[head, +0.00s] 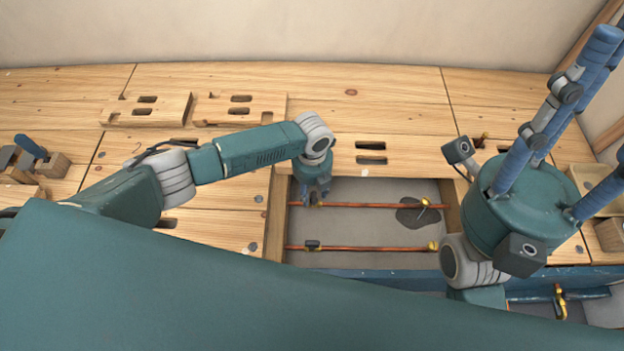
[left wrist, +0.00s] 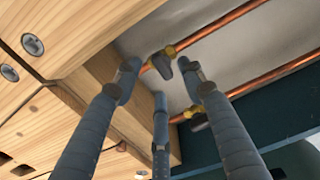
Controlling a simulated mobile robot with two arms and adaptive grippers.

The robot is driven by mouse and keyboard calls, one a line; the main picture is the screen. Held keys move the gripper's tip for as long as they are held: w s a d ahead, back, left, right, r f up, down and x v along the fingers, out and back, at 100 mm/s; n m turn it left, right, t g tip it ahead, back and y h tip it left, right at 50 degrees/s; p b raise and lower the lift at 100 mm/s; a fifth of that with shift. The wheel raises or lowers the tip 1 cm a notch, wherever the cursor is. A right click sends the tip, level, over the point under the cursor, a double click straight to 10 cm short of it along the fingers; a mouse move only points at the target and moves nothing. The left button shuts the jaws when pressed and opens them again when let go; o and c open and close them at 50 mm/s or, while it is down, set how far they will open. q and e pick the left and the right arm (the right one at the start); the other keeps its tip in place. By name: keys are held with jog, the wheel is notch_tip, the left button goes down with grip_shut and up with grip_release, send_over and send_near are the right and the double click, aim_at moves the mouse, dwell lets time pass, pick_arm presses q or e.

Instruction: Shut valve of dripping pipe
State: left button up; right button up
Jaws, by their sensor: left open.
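Two copper pipes cross a grey recess in the head view, an upper one (head: 375,205) and a lower one (head: 375,249). A dark wet-looking patch (head: 408,216) lies by the upper pipe's right part. The upper pipe's valve shows in the left wrist view as a brass body with a grey handle (left wrist: 162,65). The lower pipe has a dark-handled valve (head: 312,245), also in the left wrist view (left wrist: 197,121). My left gripper (head: 314,197) is open, its fingers (left wrist: 160,80) spread around the upper valve's handle; contact is unclear. My right gripper (head: 604,110) has its fingers spread apart, empty, at right.
Wooden panels with slots (head: 390,115) surround the recess. A blue edge (head: 360,273) runs along its near side. A blue-handled tool (head: 32,147) lies far left. Another brass fitting (head: 560,300) is at lower right.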

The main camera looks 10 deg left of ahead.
aim_at(312, 197)
pick_arm(q)
notch_tip(312, 197, up, 10)
dwell(0.3)
jog(key=shift+f, duration=0.15)
